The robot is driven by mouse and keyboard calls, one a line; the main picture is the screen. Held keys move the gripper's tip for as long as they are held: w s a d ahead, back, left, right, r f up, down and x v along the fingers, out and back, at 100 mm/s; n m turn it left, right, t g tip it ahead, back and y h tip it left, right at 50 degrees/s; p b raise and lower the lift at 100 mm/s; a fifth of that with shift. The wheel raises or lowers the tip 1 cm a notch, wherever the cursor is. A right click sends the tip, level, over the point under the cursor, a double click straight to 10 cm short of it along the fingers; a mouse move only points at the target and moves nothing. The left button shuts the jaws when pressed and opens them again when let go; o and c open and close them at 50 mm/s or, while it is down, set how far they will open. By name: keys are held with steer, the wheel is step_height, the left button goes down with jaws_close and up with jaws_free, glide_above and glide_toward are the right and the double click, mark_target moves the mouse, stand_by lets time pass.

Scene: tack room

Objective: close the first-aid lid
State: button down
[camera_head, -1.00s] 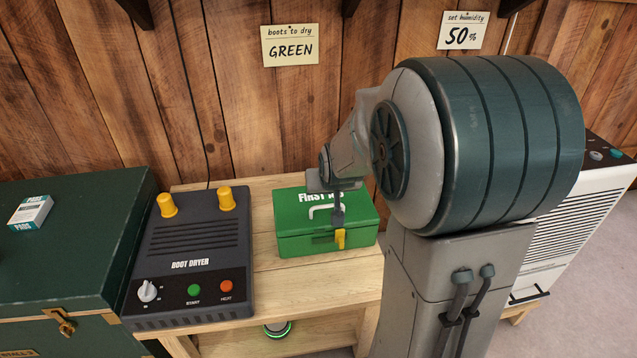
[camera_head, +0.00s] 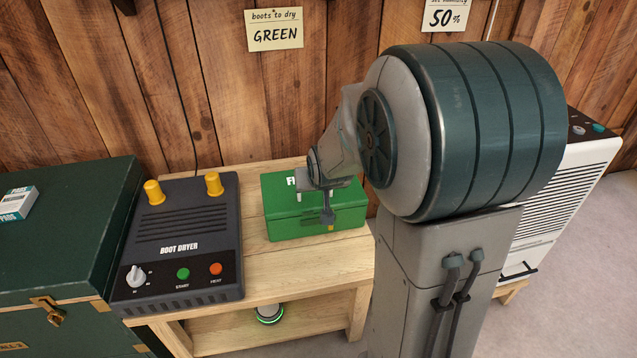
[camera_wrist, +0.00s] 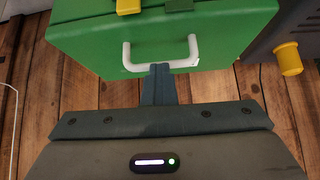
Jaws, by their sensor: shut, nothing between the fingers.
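The green first-aid box (camera_head: 285,222) stands on the wooden bench, right of the boot dryer. Its lid (camera_wrist: 90,45) looks down flat on the box. A white carry handle (camera_wrist: 191,52) is on the lid, and a yellow latch (camera_wrist: 128,5) shows at the top edge of the wrist view. In the head view my gripper (camera_head: 327,217) hides most of the latch and part of the lid. It is shut and empty, over the front part of the box. In the wrist view its fingers (camera_wrist: 158,72) overlap the handle's edge; I cannot tell whether they touch the lid.
The boot dryer (camera_head: 180,235) with yellow pegs stands close left of the box. A dark green trunk (camera_head: 60,220) is further left, and a white dehumidifier (camera_head: 555,190) is at right. Bare bench top (camera_head: 290,262) lies in front of the box. The plank wall is behind.

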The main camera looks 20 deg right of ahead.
steer(key=shift+s+a+f+g, duration=0.15)
steer(key=shift+s+f, duration=0.1)
steer(key=shift+f, duration=0.2)
steer(key=shift+s+a+f+g, duration=0.1)
steer(key=shift+s+f+g, duration=0.1)
steer(key=shift+f, duration=0.25)
step_height(320, 180, up, 6)
steer(key=p, duration=0.4)
steer(key=s+f+b, duration=0.1)
steer(key=s, duration=0.7)
steer(key=shift+a+f+b, duration=0.3)
steer(key=shift+f, duration=0.1)
steer(key=s+a+r+g+p, duration=0.1)
steer(key=s+r+p, duration=0.3)
steer(key=r+p, duration=0.7)
steer(key=s+a+r+n+g+p, duration=0.1)
steer(key=s+r+p, duration=0.4)
steer(key=r+p, duration=0.7)
steer(key=s+a+r+g+y+p, duration=0.1)
steer(key=s+r+p, duration=0.3)
steer(key=r+p, duration=0.8)
step_height(320, 180, up, 4)
steer(key=shift+s+a+r+n+g, duration=0.1)
steer(key=shift+s+a+n+g, duration=0.15)
steer(key=shift+a+g, duration=0.45)
